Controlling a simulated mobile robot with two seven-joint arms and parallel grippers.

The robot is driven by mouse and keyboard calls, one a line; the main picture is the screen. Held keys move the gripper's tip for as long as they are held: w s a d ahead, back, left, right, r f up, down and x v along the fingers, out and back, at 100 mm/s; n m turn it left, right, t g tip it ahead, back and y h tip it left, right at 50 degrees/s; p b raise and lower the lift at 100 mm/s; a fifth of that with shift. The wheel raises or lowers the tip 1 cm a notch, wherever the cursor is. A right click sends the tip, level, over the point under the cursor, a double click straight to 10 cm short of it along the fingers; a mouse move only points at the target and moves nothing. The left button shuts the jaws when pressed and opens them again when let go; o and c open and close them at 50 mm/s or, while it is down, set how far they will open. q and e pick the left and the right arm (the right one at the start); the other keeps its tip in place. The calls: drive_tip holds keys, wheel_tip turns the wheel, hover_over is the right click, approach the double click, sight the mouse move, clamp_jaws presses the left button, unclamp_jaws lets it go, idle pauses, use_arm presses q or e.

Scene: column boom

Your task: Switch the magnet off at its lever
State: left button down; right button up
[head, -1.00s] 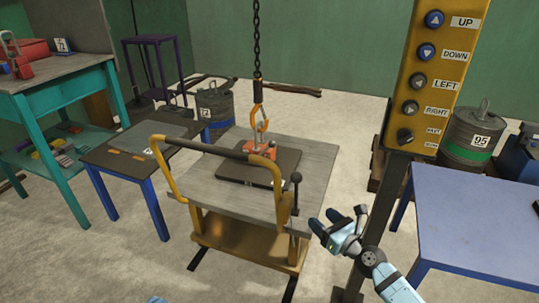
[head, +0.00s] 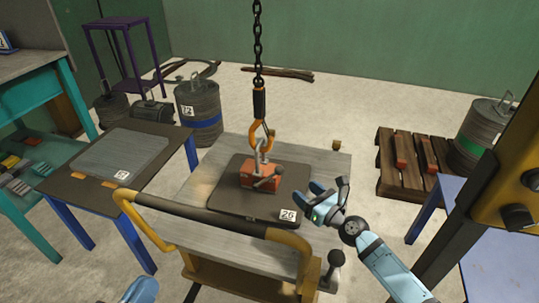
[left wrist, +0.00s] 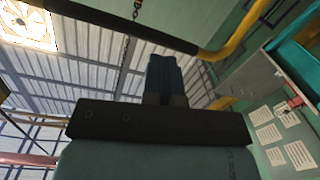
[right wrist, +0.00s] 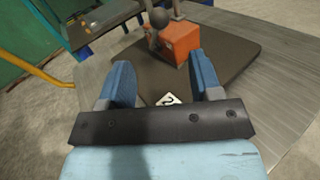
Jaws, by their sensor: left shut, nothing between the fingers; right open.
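The magnet (head: 261,178) is an orange-red block on a dark plate (head: 228,196) labelled 26. The hook (head: 262,140) above it is linked to its shackle. Its dark lever (head: 268,183) shows on the near side; in the right wrist view the ball-ended lever (right wrist: 156,36) stands in front of the block. My right gripper (head: 329,188) is open and empty, right of the magnet and apart from it; in its wrist view the fingers (right wrist: 161,72) point towards the magnet. My left gripper (head: 142,290) is at the bottom edge, mostly cut off; its wrist view shows the fingers (left wrist: 165,75) together, empty.
The plate lies on a grey-topped cart (head: 318,160) with a handlebar (head: 215,217) at the near side and a ball-knobbed cart lever (head: 334,260). A table (head: 160,190) stands left. The yellow control box (head: 510,180) on a post and a blue table (head: 500,270) are at right.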

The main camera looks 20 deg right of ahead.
sight(276, 168)
drive_tip(key=b+x, duration=0.2)
drive_tip(key=x, duration=1)
drive_tip(key=shift+w+a, duration=0.15)
drive_tip(key=shift+w, duration=0.05)
drive_tip(key=shift+w+a+b, duration=0.2)
drive_tip(key=shift+w+b, duration=0.15)
drive_tip(key=shift+w, duration=0.1)
use_arm(q)
drive_tip(key=shift+w+a+f+m, duration=0.2)
drive_tip(key=shift+w+f+m, duration=0.1)
drive_tip(key=shift+f+m, duration=0.35)
use_arm(e)
drive_tip(key=shift+r, duration=0.1)
